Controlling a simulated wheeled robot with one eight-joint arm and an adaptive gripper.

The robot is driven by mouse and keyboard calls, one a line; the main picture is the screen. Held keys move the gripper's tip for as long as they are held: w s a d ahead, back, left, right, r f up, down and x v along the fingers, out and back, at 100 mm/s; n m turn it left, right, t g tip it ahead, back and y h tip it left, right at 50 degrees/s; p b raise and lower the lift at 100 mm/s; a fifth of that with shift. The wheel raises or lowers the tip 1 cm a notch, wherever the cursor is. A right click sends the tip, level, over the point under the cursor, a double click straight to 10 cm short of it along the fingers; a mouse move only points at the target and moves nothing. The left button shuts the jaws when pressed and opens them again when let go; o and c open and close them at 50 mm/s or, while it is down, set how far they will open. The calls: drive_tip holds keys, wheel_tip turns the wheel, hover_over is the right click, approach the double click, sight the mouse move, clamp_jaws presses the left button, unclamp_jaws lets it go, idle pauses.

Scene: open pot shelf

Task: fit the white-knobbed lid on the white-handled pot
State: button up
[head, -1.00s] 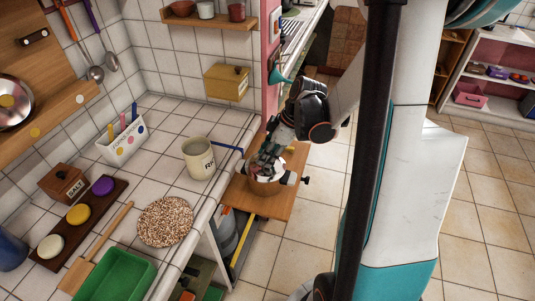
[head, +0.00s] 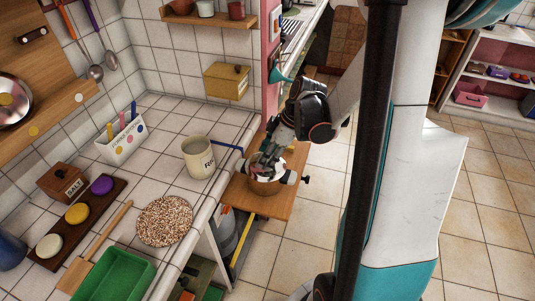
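A round brown pot (head: 265,188) stands on a wooden board beside the counter. My gripper (head: 268,167) points down over its top and hides much of it. A pale patch shows between the fingers and the pot; I cannot tell whether it is the white-knobbed lid. A pale fitting with a dark end (head: 305,180) sticks out at the right of the gripper; I cannot tell what it belongs to. The fingertips are too small and covered to show whether they grip anything.
The wooden board (head: 272,208) has bare room in front. On the counter are a cream pot with a blue handle (head: 198,159), a speckled round mat (head: 164,221), a green tray (head: 118,275) and a dark rack (head: 107,205) with purple, yellow and white discs.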

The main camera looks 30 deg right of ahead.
drive_tip(key=shift+r, duration=0.15)
drive_tip(key=v, duration=1.2)
drive_tip(key=shift+w, duration=0.1)
idle(0.4)
